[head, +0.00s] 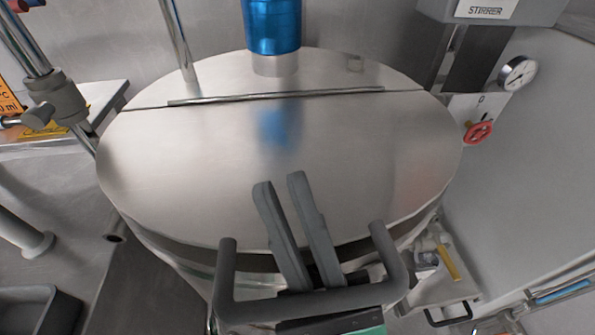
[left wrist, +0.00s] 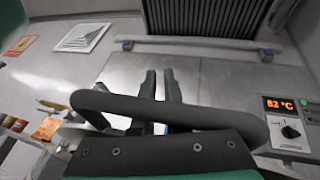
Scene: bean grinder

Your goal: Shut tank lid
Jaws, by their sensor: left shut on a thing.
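The tank lid (head: 200,165) is a round, shiny steel plate lying over the tank (head: 185,262) in the head view. A straight hinge bar (head: 270,97) crosses its back part. A dark strip shows under its front edge; I cannot tell whether it is fully flush with the rim. My left gripper (head: 279,183) is at the front edge, its two grey fingers pointing inward over the lid with a narrow gap between them. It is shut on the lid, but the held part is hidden. The fingers also show in the left wrist view (left wrist: 161,80). My right gripper is not in view.
A blue cylinder (head: 271,27) stands behind the hinge. At the right are a gauge (head: 518,73), a red valve knob (head: 478,132) and a stirrer box (head: 490,9). A pipe clamp (head: 58,98) is at the left. The left wrist view shows an 82 °C display (left wrist: 283,104).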

